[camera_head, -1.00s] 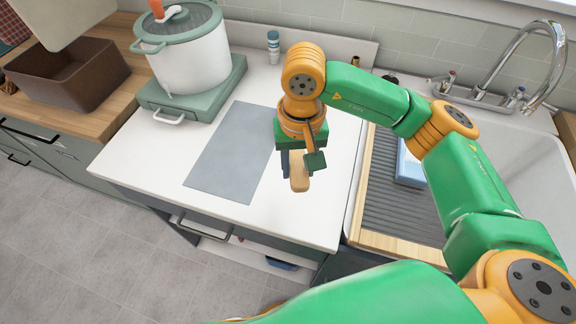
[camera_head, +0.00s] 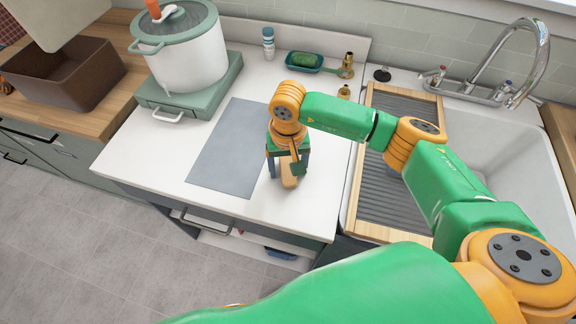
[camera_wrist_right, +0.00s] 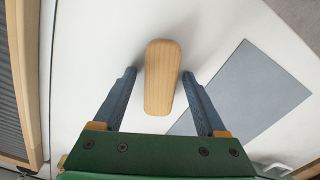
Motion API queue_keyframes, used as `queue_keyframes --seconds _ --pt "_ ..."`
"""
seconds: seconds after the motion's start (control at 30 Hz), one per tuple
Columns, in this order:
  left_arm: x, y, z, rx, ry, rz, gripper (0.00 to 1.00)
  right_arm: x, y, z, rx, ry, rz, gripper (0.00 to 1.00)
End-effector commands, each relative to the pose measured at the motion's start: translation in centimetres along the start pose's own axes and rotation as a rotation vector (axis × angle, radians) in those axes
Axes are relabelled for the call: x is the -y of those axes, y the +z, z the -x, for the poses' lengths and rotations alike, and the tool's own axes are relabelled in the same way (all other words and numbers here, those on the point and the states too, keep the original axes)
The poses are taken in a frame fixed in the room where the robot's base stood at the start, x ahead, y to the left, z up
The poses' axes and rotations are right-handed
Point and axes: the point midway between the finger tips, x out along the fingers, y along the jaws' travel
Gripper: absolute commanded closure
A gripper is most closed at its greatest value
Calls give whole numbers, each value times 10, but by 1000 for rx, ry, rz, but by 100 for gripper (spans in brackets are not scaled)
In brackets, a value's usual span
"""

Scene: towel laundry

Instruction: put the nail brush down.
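The nail brush (camera_head: 289,176) shows as a light wooden block on the white countertop, just right of the grey mat (camera_head: 228,150). The wrist view shows its smooth wooden back (camera_wrist_right: 162,78) from above; any bristles are hidden. My right gripper (camera_wrist_right: 160,73) is open, with its two blue-grey fingers on either side of the brush and white gaps showing beside it. In the head view my right gripper (camera_head: 287,172) is low over the counter and partly hides the brush. My left gripper is out of view.
A white pot (camera_head: 188,55) stands on a green stove at the back left. A green soap dish (camera_head: 304,63), a bottle (camera_head: 268,43) and brass items line the back. A ribbed drainboard (camera_head: 380,195) and sink (camera_head: 490,145) lie right. The counter front is clear.

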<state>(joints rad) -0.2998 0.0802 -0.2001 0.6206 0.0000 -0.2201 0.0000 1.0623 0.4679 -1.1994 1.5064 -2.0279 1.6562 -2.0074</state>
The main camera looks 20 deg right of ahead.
Motion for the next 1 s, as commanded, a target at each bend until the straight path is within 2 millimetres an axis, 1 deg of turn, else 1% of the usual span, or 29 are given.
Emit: queue_keyframes --seconds 0.2,0.3,0.37,0.47,0.6,0.73,0.83,1.0 --pt "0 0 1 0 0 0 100 0 0 1 0 0 0 26" --pt "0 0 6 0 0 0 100 0 0 7 -1 -1 0 26" --pt "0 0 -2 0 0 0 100 0 -1 12 -5 -1 1 26" --pt "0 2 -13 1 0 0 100 1 -2 34 -8 -3 2 26" --pt "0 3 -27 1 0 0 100 1 -1 74 -10 -3 2 26" --pt "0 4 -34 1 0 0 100 0 -1 104 -5 -1 0 26" --pt "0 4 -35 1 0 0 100 0 0 118 -3 0 0 26" --pt "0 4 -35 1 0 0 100 0 0 124 0 0 1 26"
